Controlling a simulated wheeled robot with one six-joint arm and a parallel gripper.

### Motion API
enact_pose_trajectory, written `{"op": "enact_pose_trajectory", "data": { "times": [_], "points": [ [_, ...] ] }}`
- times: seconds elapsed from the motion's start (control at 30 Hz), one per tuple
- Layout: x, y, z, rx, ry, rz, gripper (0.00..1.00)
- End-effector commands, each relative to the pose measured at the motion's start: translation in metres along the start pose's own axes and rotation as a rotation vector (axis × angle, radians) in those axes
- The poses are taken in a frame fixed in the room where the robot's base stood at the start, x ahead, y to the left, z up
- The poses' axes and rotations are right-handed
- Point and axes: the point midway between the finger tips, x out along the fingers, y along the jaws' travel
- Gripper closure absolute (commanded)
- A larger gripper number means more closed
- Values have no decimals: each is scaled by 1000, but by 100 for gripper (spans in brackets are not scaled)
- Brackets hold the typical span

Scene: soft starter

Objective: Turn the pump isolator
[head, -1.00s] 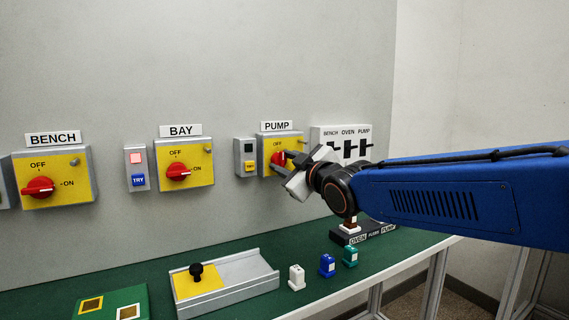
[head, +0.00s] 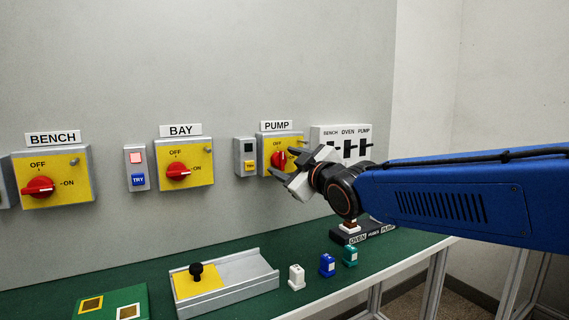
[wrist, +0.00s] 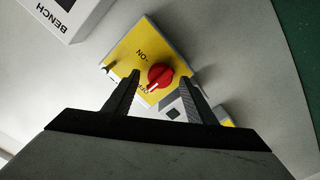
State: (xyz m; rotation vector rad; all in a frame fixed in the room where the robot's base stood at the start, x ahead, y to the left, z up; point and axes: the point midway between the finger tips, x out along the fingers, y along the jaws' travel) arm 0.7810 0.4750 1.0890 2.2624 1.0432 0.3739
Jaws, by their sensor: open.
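The pump isolator (head: 296,139) is a yellow switch box on the wall under the PUMP label (head: 277,126). Its red knob (head: 279,160) looks upright, toward OFF. In the wrist view the knob (wrist: 160,76) has its white mark turned toward the OFF lettering, which is partly hidden by a finger. My gripper (head: 284,162) is open and empty in front of the right side of the box. In the wrist view its two fingers (wrist: 159,80) frame the knob from either side, and no contact shows.
Left of the pump isolator is a small unit (head: 245,157) with a dark lamp and yellow TRY button. The BAY (head: 186,165) and BENCH (head: 52,178) isolators are further left. A switch panel (head: 325,133) is close behind my gripper. The bench below holds a tray (head: 240,275) and small blocks.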

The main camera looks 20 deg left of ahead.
Motion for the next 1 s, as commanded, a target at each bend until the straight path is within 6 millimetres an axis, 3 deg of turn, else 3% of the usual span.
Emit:
{"op": "enact_pose_trajectory", "data": {
  "times": [0.7,1.0],
  "points": [
    [-118,0,0,-1,1,1,49],
    [-156,0,0,-1,0,0,49]
  ]
}}
